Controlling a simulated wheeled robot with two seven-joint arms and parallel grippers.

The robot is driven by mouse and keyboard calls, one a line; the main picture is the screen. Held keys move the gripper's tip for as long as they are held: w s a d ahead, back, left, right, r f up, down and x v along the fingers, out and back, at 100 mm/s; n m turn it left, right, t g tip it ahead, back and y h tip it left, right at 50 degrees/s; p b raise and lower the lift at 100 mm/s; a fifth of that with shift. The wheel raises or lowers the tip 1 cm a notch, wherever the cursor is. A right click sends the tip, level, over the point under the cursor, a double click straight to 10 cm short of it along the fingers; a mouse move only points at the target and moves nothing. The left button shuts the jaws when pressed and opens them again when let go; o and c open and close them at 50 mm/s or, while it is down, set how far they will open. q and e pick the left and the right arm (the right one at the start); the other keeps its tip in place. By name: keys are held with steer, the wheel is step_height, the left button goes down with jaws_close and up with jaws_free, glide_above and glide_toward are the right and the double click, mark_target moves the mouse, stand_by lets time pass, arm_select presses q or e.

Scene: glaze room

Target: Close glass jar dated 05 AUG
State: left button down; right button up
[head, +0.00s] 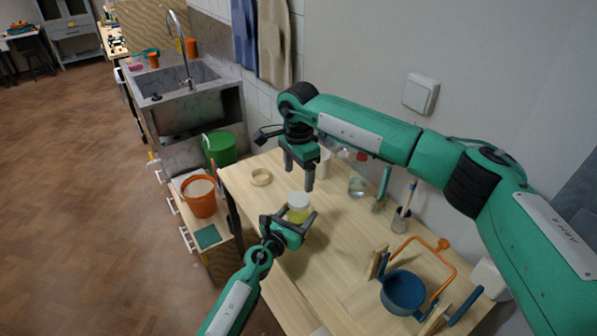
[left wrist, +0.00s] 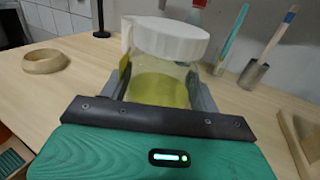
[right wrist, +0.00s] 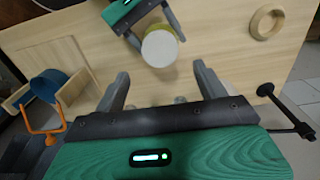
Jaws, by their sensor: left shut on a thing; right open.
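A glass jar with yellow contents (head: 297,215) stands on the wooden table, and my left gripper (head: 289,220) is shut around its sides. In the left wrist view the jar's yellow body (left wrist: 160,88) is between the fingers. A white lid (left wrist: 170,40) covers the jar's mouth; I cannot tell how tightly it sits. The lid's round top (right wrist: 159,48) faces up in the right wrist view. No date is readable on the jar. My right gripper (head: 299,180) is open and empty, pointing down, above and behind the jar, with the lid beyond its fingertips.
A wooden ring (head: 261,177) lies at the table's far left. A brush pot (head: 401,220) is at right, and a blue pot (head: 403,292) with an orange handled frame (head: 435,243) is at the near right. Table around the jar is clear.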

mark_target(299, 198)
stand_by(0.3)
steer(key=shift+f, duration=4)
steer(key=c, duration=1)
steer(key=m, duration=0.4)
steer(key=shift+m, duration=0.3)
steer(key=m, duration=1)
steer(key=o, duration=1.1)
